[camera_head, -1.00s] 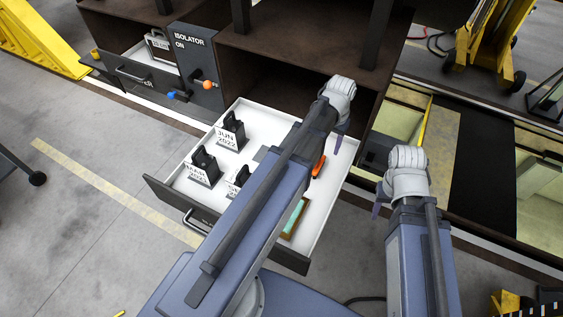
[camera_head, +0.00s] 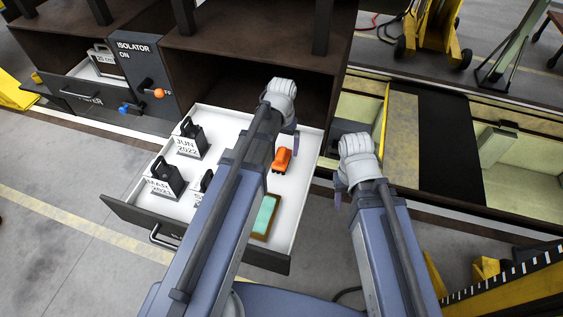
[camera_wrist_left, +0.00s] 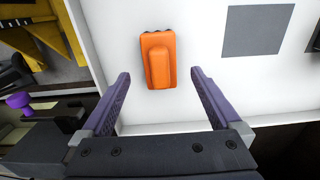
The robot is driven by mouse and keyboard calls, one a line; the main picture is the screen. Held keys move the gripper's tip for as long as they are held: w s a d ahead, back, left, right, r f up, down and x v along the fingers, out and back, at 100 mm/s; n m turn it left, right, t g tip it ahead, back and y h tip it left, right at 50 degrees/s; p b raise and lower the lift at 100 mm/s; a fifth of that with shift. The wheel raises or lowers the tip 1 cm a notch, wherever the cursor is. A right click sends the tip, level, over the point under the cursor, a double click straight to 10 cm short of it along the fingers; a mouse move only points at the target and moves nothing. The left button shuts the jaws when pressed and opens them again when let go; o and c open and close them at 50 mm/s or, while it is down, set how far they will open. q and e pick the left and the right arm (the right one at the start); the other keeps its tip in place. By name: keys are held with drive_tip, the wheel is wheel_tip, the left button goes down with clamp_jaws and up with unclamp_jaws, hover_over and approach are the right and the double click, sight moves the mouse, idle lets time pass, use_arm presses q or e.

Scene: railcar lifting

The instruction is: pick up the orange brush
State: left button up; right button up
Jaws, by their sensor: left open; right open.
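The orange brush (camera_head: 283,160) lies on the white floor of the open drawer (camera_head: 292,226), near its right side. In the left wrist view the brush (camera_wrist_left: 158,60) lies ahead of my left gripper (camera_wrist_left: 158,82), roughly centred between its two spread purple fingers. My left gripper (camera_head: 293,135) is open and empty, over the drawer's back right part. Its fingers do not touch the brush. My right gripper (camera_head: 340,190) is outside the drawer to the right; its fingers are mostly hidden by the wrist.
Several black-handled dated blocks (camera_head: 190,142) stand in the drawer's left part. A teal and brown block (camera_head: 264,216) lies at its front right. A grey square (camera_wrist_left: 257,30) is on the drawer floor. The cabinet (camera_head: 240,60) rises behind; an isolator panel (camera_head: 135,75) is at left.

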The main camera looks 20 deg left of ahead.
sight(282, 152)
use_arm(q)
wheel_tip(282, 152, down, 4)
drive_tip(key=b, duration=0.3)
drive_tip(key=shift+s, duration=0.1)
drive_tip(key=shift+r, duration=0.1)
drive_tip(key=shift+c, duration=0.3)
clamp_jaws()
